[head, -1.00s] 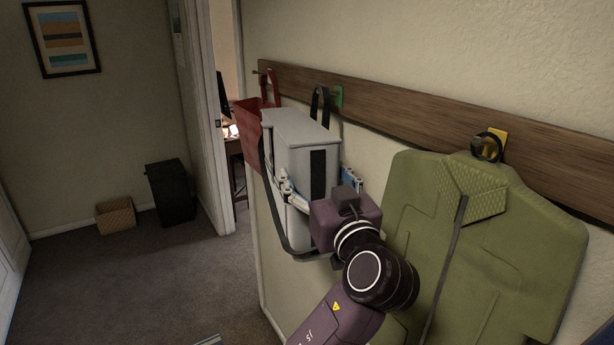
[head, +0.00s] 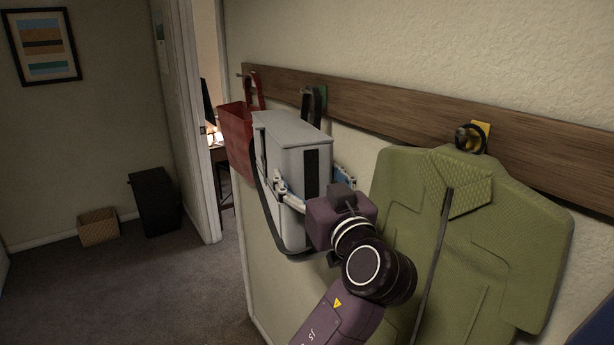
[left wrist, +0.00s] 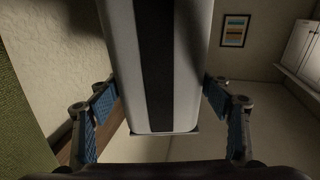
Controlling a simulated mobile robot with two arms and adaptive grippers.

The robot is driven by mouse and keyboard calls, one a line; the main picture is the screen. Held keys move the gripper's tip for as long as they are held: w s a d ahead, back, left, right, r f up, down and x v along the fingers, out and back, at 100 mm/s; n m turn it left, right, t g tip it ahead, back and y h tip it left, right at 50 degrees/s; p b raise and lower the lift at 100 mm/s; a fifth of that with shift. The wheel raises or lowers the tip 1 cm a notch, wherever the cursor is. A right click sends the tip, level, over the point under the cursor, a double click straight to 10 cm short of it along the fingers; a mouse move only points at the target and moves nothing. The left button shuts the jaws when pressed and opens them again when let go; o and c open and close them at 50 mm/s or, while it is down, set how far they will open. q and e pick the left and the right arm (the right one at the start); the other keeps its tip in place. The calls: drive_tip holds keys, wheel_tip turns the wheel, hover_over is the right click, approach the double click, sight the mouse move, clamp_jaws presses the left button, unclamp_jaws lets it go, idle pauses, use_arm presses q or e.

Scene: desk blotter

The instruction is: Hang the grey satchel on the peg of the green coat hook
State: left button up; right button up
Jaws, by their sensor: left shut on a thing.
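The grey satchel (head: 282,138) is upright in front of the wooden rail, with a dark stripe down its near end. Its black strap loop (head: 312,93) stands up at the green coat hook (head: 322,98) and partly covers it. I cannot tell whether the loop is around the peg. A longer dark strap hangs below the satchel. My left gripper (head: 307,186) is shut on the satchel from the near end, a blue-padded finger on each side. The left wrist view shows the satchel (left wrist: 190,65) between those fingers. My right gripper is not in view.
The wooden rail (head: 390,108) runs along the wall. A red bag (head: 236,140) hangs just beyond the satchel. A green garment (head: 490,220) hangs from a yellow hook (head: 482,130) on the near side, close to my left arm. The floor at left is mostly clear.

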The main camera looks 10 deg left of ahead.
use_arm(q)
drive_tip(key=shift+d+f, duration=0.1)
drive_tip(key=shift+f, duration=0.25)
